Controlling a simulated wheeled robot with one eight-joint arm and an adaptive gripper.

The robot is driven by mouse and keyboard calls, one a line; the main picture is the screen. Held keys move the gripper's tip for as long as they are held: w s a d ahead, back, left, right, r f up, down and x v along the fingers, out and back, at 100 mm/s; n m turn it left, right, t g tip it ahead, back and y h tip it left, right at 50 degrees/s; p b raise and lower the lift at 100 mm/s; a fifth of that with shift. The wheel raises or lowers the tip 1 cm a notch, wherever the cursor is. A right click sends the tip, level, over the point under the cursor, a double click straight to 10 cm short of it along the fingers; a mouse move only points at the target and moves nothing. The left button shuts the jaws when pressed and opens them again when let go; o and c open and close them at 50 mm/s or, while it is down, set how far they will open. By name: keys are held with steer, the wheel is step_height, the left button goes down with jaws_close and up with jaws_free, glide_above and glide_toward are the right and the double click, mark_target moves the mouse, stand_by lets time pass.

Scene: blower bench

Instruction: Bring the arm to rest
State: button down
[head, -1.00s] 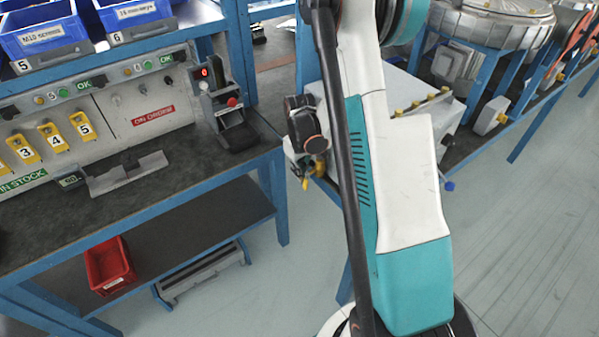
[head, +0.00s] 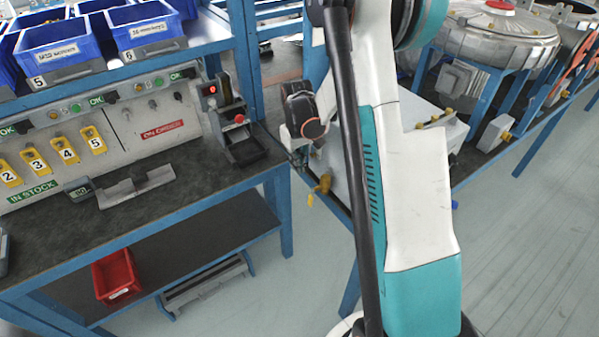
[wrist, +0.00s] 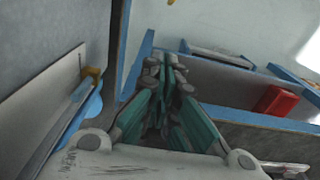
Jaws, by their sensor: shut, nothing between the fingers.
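My gripper (wrist: 168,85) shows in the wrist view with its teal-sided fingers closed together and nothing between them. It hangs in free space, apart from the blue-framed bench that shows beyond it. In the head view my white and teal arm stands upright right of centre. My gripper's fingertips cannot be made out there.
The workbench (head: 150,215) at left holds a small device with a red display (head: 228,120) and blue bins (head: 57,52). A red bin (head: 117,277) sits on its lower shelf. A blower (head: 497,40) stands on the blue frame at right. The right floor is clear.

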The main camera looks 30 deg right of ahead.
steer(key=s+a+r+t, duration=0.1)
steer(key=s+a+r, duration=0.2)
steer(key=r, duration=0.3)
steer(key=s+a+r+t+p, duration=0.1)
steer(key=s+a+r, duration=0.15)
steer(key=r, duration=0.35)
steer(key=s+a+r+t, duration=0.1)
steer(key=s+a+r, duration=0.2)
steer(key=r, duration=0.3)
steer(key=s+a+r+t, duration=0.2)
steer(key=s+a+r, duration=0.1)
steer(key=s, duration=0.4)
steer(key=s+a+r+t, duration=0.2)
steer(key=s+a+r, duration=0.1)
steer(key=s+a, duration=0.2)
steer(key=shift+s+a, duration=0.15)
steer(key=shift+s, duration=0.8)
stand_by(4.0)
